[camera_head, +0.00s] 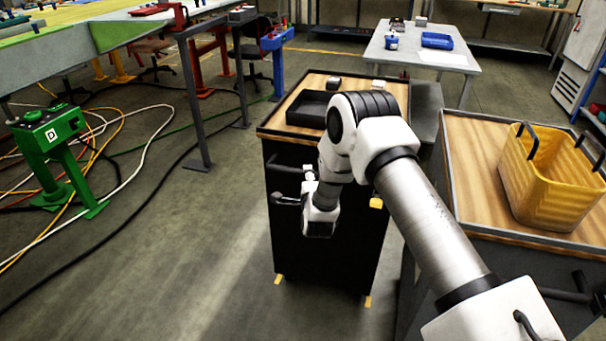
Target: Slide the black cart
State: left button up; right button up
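The black cart (335,265) stands upright in the middle of the view, with a wooden top edged in dark metal. Dark bar-like parts (290,169) show at its upper left front side. My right arm comes in from the lower right and crosses in front of the cart. My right gripper (284,199) is at the cart's front left, close to these bars. The fingers are small and dark against the cart, so I cannot tell whether they are open or closed on a bar. My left gripper is not in view.
A black tray (308,109) lies on the cart top. A second cart with a yellow basket (552,178) stands close at the right. A green jig stand (57,147) and loose cables are at the left. The floor (190,255) left of the cart is clear.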

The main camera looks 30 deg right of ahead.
jog(key=x, duration=0.3)
jog(key=shift+w+f, duration=0.15)
jog(key=shift+w, duration=0.05)
jog(key=shift+w+d, duration=0.2)
jog(key=shift+w, duration=0.05)
grip_shut()
jog(key=shift+f, duration=0.1)
